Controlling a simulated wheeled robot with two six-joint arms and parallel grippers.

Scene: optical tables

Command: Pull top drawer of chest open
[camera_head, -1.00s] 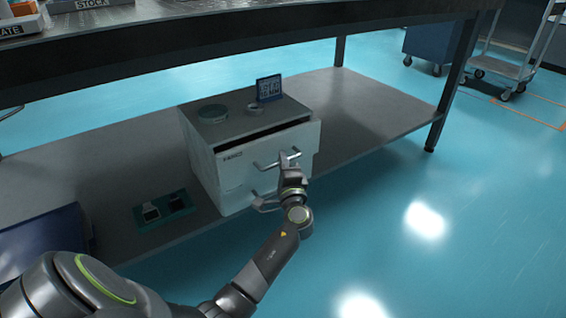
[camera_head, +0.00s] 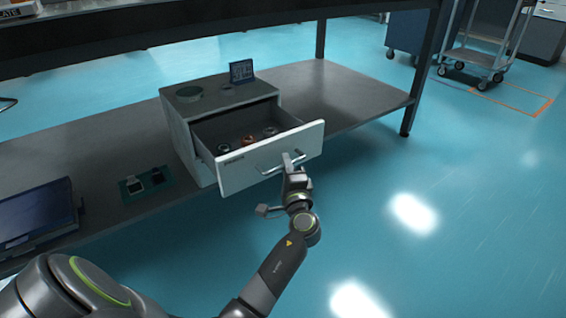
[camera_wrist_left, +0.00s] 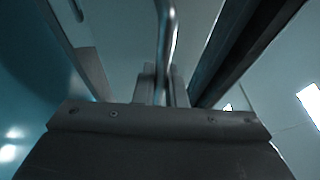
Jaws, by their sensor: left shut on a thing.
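A small white chest (camera_head: 185,125) with a grey top stands on the lower shelf of the table. Its top drawer (camera_head: 240,170) is pulled well out, and several small round items, one of them orange, lie inside. My left gripper (camera_head: 293,165) is at the drawer front, shut on the metal bar handle (camera_head: 268,165). In the left wrist view the handle (camera_wrist_left: 168,40) runs between the fingers of the gripper (camera_wrist_left: 162,85). The lower front of the chest is partly hidden by the open drawer. My right gripper is not in view.
The floor in front is clear. A cart (camera_head: 475,60) stands far right.

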